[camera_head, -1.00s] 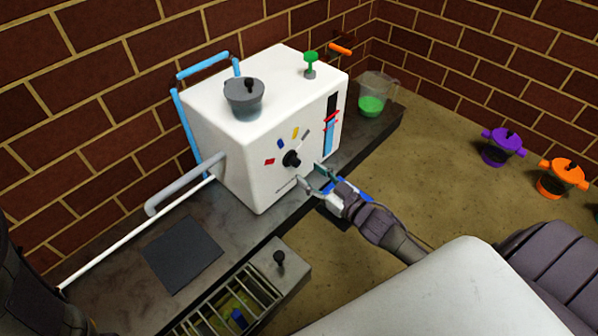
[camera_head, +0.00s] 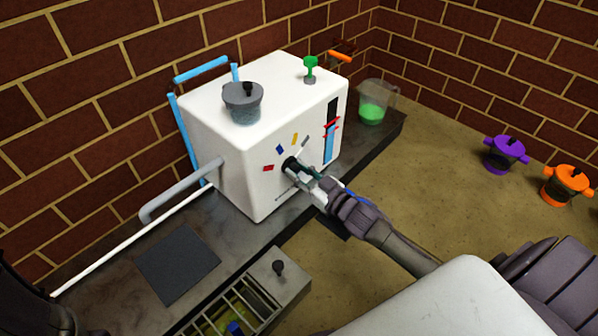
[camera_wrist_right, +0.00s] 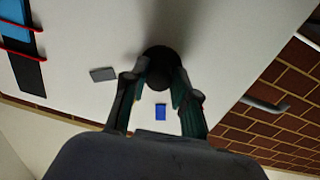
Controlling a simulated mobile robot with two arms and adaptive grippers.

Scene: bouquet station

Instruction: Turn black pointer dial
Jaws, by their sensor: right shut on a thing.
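The black pointer dial (camera_head: 290,165) is on the front face of the white box-shaped machine (camera_head: 252,178). Red, blue, yellow and grey marks are set in an arc around it. My right gripper (camera_head: 299,169) is at the dial, with its fingers shut on it. In the right wrist view the dial (camera_wrist_right: 161,66) is a dark round knob between the two fingertips of my right gripper (camera_wrist_right: 160,80). The fingers hide part of the dial, and I cannot tell where its pointer aims. My left gripper is not in view.
A lidded grey pot (camera_head: 243,103) and a green knob (camera_head: 310,68) are on top of the machine. A beaker of green liquid (camera_head: 371,103) stands right of it. A grey pipe (camera_head: 180,190) sticks out left. Purple (camera_head: 506,153) and orange (camera_head: 567,184) pots stand at the right.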

